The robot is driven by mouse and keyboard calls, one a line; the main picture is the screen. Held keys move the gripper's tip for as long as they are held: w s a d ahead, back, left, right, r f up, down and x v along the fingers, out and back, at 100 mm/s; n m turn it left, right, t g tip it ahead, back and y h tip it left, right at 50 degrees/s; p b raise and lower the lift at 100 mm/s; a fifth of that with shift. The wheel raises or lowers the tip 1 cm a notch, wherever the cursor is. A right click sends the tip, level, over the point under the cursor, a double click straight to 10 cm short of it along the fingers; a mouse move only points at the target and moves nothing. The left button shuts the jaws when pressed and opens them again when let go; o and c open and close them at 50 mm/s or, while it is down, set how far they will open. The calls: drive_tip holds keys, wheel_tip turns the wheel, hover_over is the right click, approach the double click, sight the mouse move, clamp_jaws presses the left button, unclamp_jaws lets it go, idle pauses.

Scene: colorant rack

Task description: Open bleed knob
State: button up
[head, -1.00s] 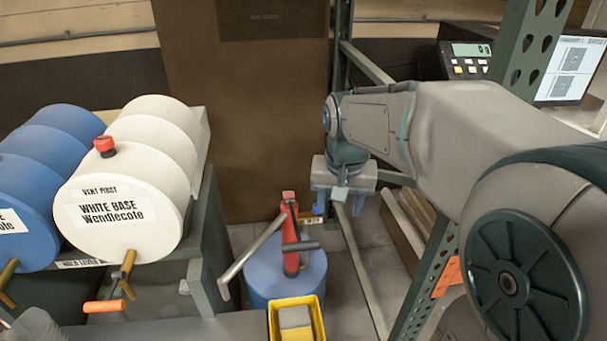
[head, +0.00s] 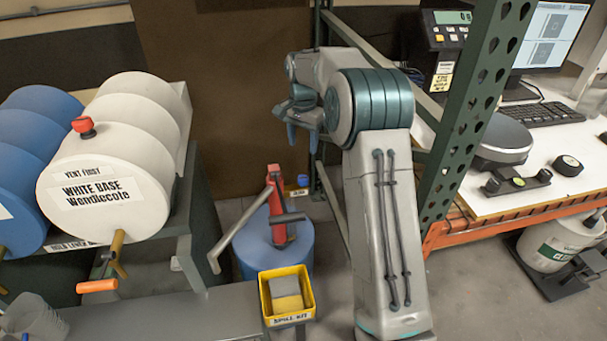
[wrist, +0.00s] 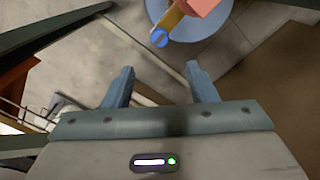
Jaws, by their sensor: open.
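The bleed knob appears to be the red knob (head: 83,126) on top of the white drum (head: 110,190), which is labelled "VENT FIRST" and "WHITE BASE Wendlecote". The drum lies on its side on a rack at the left. My gripper (head: 302,128) is well to the right of the knob, in front of the brown panel, pointing down. In the wrist view my gripper (wrist: 161,85) is open with nothing between its fingers. The red knob does not show in the wrist view.
A blue drum (head: 25,190) lies left of the white one. Below my gripper stand a blue barrel with a red hand pump (head: 278,210) and a yellow spill kit bin (head: 287,292). A green rack post (head: 470,110) and a bench (head: 540,180) with a scale are at the right.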

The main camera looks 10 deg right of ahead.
sight(303, 178)
wheel_tip(303, 178, down, 13)
drive_tip(key=shift+r+p, duration=0.2)
drive_tip(key=shift+p, duration=0.4)
drive_tip(key=c, duration=1)
